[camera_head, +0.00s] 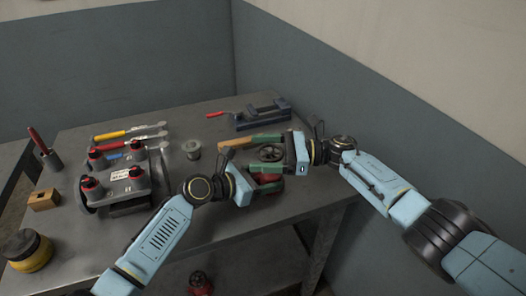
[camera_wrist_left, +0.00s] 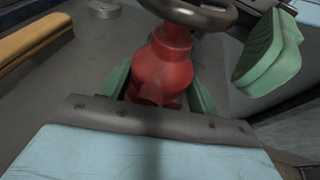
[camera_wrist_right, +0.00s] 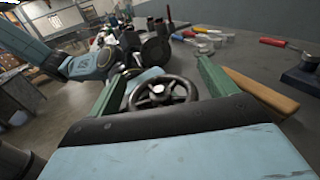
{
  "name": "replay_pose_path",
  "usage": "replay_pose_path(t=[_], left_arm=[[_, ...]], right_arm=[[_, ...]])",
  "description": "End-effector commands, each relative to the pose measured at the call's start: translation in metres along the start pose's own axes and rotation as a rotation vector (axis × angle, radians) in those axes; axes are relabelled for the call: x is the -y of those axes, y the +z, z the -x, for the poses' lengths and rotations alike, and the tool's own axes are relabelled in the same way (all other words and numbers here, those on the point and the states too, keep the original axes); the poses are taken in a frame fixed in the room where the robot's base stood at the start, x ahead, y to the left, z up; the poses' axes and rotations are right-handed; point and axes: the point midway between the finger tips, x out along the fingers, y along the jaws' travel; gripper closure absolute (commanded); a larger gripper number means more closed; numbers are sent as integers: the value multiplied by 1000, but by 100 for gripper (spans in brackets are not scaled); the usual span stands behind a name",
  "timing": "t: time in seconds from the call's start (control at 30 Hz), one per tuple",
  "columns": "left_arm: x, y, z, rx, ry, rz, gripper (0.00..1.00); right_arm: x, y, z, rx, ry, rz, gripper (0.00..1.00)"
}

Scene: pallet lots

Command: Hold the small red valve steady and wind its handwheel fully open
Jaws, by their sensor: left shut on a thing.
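The small red valve (camera_head: 270,178) is upright near the table's right edge, its body partly hidden by my grippers. Its dark handwheel (camera_head: 271,153) is on top. My left gripper (camera_head: 264,187) is shut on the valve body; the left wrist view shows the red body (camera_wrist_left: 164,68) between the green fingers. My right gripper (camera_head: 266,153) is open, with its fingers on either side of the handwheel.
A grey vise (camera_head: 262,115), a metal spool (camera_head: 192,150), colored-handled tools (camera_head: 127,134) and a fixture with red knobs (camera_head: 120,185) stand on the table (camera_head: 190,118). Another red item (camera_head: 200,284) is below.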

Motion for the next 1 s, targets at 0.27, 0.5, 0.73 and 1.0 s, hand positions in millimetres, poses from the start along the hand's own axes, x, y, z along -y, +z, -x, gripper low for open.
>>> replay_pose_path(t=[0.27,0.5,0.73,1.0], left_arm=[[2,-2,0,-3,-4,5,53],[1,-2,0,-3,-3,5,53],[1,-2,0,-3,-3,4,53],[1,-2,0,-3,-3,4,53]], right_arm=[[0,0,3,0,-1,-1,16],[0,-1,39,-1,-3,-1,16],[1,0,88,-1,-4,-1,16],[0,0,118,0,0,0,16]])
